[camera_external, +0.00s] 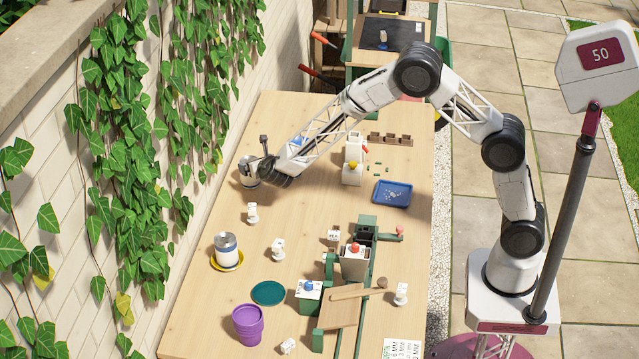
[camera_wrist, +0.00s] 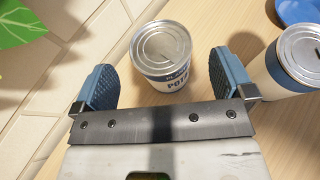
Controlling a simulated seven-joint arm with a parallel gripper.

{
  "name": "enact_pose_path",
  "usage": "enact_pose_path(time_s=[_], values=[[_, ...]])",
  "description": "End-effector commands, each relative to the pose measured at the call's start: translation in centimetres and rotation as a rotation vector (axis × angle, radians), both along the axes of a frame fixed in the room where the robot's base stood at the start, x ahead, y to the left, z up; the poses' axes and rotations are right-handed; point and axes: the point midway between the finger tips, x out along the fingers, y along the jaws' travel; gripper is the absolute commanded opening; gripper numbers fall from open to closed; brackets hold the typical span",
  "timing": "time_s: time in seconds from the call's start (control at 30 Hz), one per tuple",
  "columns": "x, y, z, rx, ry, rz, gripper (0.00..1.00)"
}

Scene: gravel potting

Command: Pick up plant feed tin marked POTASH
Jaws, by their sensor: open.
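The tin marked POTASH (camera_wrist: 163,53) stands upright on the wooden table, its label partly readable as "PLAN" and "POTA" in the wrist view. Its metal lid faces up. My gripper (camera_wrist: 162,82) is open, with one blue ribbed finger on each side of the tin and visible gaps to both. The tin appears just past the finger line. In the external view, the tin (camera_external: 248,172) is at the table's wall side, partly hidden by my gripper (camera_external: 264,158).
A second tin (camera_wrist: 296,62) stands close on the right in the wrist view, near the right finger, with a blue object (camera_wrist: 298,11) behind it. The brick wall (camera_wrist: 40,65) and ivy (camera_wrist: 20,22) lie left. Another tin (camera_external: 227,252) stands on a yellow saucer (camera_external: 213,262).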

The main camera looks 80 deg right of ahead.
Motion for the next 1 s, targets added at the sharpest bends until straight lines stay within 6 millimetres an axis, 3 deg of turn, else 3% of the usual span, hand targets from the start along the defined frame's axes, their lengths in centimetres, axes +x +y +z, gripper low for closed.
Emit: enact_pose_path(time_s=[0.47,1.0], values=[[0.3,-0.3,-0.2,0.000,0.000,0.000,1.00],[2.9,-3.3,-2.0,0.000,0.000,0.000,1.00]])
